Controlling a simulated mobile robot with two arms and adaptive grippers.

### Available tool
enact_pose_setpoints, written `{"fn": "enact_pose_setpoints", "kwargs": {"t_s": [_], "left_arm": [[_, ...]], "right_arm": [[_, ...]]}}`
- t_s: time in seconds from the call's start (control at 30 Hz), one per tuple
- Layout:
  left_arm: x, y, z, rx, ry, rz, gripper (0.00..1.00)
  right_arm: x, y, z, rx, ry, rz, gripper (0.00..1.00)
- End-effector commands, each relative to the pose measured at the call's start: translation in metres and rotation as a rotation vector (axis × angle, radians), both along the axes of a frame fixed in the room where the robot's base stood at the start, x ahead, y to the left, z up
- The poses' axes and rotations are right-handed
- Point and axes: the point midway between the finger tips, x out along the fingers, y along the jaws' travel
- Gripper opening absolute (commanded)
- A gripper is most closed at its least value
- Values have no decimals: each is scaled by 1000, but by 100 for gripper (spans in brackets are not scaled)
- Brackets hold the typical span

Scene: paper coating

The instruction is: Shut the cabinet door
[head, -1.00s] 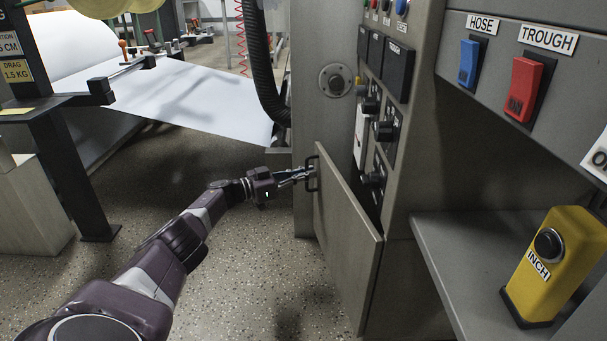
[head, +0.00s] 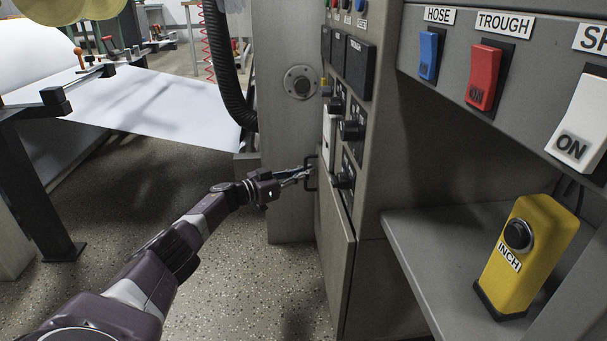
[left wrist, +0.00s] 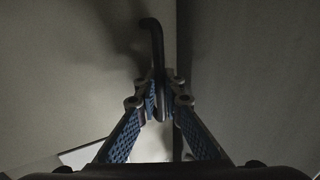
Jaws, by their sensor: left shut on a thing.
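The cabinet door (head: 335,248) is a grey panel low on the machine cabinet in the head view. It stands nearly flush with the cabinet front, with a narrow dark gap along its top edge. Its black bar handle (head: 311,173) is near the door's far edge. My left gripper (head: 304,174) is shut on the handle. In the left wrist view the blue-padded fingers (left wrist: 160,105) close around the dark handle (left wrist: 152,40), with the pale door surface behind. My right gripper is not in view.
Above the door is a panel with black knobs (head: 351,130). To the right are a shelf with a yellow INCH button box (head: 526,256) and the red TROUGH switch (head: 484,77). A black hose (head: 229,75) hangs behind. The floor (head: 235,275) beside my arm is clear.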

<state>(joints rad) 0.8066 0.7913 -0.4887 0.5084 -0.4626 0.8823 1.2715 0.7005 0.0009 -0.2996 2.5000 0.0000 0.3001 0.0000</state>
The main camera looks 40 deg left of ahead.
Motion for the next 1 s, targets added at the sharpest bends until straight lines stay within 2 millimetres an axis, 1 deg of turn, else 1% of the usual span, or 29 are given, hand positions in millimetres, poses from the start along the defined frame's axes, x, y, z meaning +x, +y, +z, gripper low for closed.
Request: {"fn": "enact_pose_setpoints", "kwargs": {"t_s": [0.27,0.3,0.37,0.7,0.87,1.0], "left_arm": [[3,-1,1,-1,-1,6,0],[3,-1,1,-1,-1,5,8],[3,-1,1,-2,-2,5,15],[1,-2,1,-1,-2,0,15],[-10,3,0,1,-1,0,15],[-28,10,-1,2,2,0,15]], "right_arm": [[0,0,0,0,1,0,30],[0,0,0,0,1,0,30],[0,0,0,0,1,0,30],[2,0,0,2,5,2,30],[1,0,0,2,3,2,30],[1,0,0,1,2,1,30]]}}
